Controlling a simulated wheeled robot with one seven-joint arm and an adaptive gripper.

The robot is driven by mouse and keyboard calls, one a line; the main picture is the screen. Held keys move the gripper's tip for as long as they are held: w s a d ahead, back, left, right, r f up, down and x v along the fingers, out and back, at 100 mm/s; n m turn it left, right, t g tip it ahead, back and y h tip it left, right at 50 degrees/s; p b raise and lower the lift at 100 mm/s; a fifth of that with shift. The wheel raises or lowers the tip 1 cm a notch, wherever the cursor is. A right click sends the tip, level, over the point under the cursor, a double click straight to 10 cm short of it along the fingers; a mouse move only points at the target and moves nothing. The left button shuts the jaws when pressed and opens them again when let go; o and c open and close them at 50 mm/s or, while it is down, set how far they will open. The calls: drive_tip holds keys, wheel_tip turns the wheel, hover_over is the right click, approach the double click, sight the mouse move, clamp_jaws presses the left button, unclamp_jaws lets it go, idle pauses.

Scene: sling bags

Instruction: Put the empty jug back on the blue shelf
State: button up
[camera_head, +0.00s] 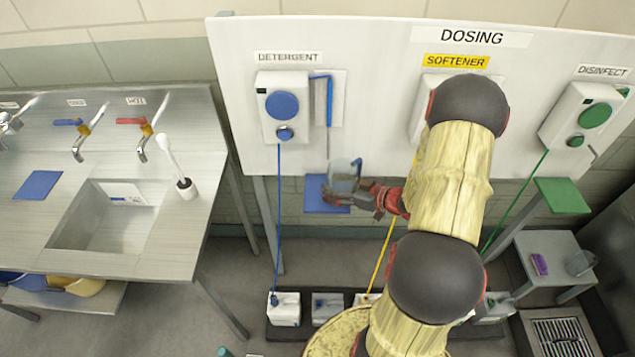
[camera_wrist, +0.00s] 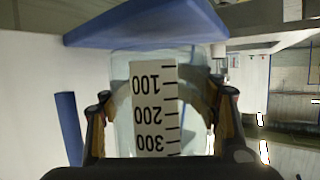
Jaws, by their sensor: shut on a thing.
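The clear jug (camera_head: 345,178) is at the blue shelf (camera_head: 318,199) below the DETERGENT dispenser. My gripper (camera_head: 360,194) comes from the right and is shut around the jug's body. In the wrist view, the jug (camera_wrist: 200,140) carries a white scale label with 100, 200 and 300 upside down, so this view is inverted. My gripper's fingers (camera_wrist: 160,108) lie on both sides of it. The blue shelf (camera_wrist: 150,25) crosses the top of this view, at the jug's base. I cannot tell whether the base touches it. No liquid is plain to see in the jug.
The detergent dispenser (camera_head: 284,107) and a blue upright bar (camera_head: 329,100) are above the shelf. A green shelf (camera_head: 562,195) is at the right. Another clear jug (camera_head: 580,263) and a purple item (camera_head: 540,264) are on a side table. A sink counter (camera_head: 130,215) is at the left.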

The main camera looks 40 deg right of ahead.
sight(318, 188)
drive_tip(key=shift+w+a, duration=0.25)
drive_tip(key=shift+w, duration=0.45)
drive_tip(key=shift+w+a, duration=0.25)
drive_tip(key=shift+w, duration=0.4)
drive_tip(key=shift+w+a, duration=0.25)
drive_tip(key=shift+w, duration=0.4)
drive_tip(key=shift+w+a, duration=0.25)
drive_tip(key=shift+w, duration=0.35)
drive_tip(key=shift+f+b, duration=0.45)
drive_tip(key=shift+f, duration=0.25)
drive_tip(key=shift+s+d, duration=0.1)
drive_tip(key=shift+d, duration=0.05)
drive_tip(key=shift+f, duration=0.1)
drive_tip(key=shift+f, duration=0.15)
drive_tip(key=o, duration=1.7)
